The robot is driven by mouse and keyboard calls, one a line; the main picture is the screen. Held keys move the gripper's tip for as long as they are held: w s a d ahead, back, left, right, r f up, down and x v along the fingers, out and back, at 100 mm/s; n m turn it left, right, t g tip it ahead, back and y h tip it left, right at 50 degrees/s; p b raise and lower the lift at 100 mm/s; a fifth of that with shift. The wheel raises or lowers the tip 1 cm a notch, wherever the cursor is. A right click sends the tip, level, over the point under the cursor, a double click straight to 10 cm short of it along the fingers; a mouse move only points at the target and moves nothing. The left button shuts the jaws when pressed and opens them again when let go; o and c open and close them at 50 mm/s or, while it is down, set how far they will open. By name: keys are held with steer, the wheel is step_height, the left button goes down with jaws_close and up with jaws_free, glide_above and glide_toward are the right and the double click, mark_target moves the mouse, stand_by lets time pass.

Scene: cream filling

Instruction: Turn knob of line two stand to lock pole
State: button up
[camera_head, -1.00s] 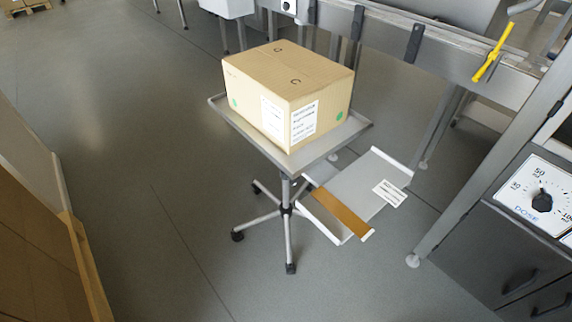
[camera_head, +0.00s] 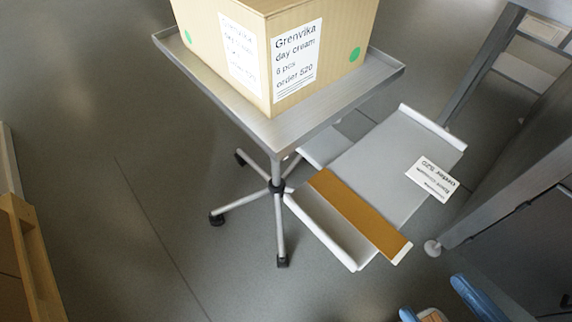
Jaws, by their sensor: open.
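The stand is a wheeled one with a square metal tray (camera_head: 300,137) on top. Its thin grey pole (camera_head: 277,170) drops from under the tray to a dark collar (camera_head: 277,187), where the splayed legs meet. I cannot make out a separate knob; the collar is small, and the tray hides the top of the pole. My gripper (camera_head: 438,300) shows at the bottom edge, right of the stand, as two blue fingertips spread apart. It is open and well clear of the pole. A small beige shape between the fingertips is cut off by the frame edge.
A cardboard box (camera_head: 300,62) labelled Grenvika day cream rests on the tray. A metal table leg (camera_head: 500,185) stands further right.

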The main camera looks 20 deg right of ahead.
steer(key=w+a+f+n+t+y+b, duration=0.1)
steer(key=w+f+n+t+b, duration=0.35)
steer(key=w+f+n, duration=1.35)
steer(key=w+f+n+y+b, duration=0.1)
steer(key=w+f+n+b, duration=0.1)
steer(key=w+n, duration=0.4)
steer(key=w+f+n+g+y+b, duration=0.1)
steer(key=w+n, duration=0.5)
steer(key=w, duration=0.9)
steer(key=w+d+f+n+g+y+b, duration=0.1)
steer(key=w+f+n+b, duration=0.4)
steer(key=w, duration=0.5)
steer(key=shift+w+f+n+g+y, duration=0.25)
steer(key=shift+f+n+y, duration=0.55)
steer(key=shift+f, duration=0.25)
steer(key=c, duration=1)
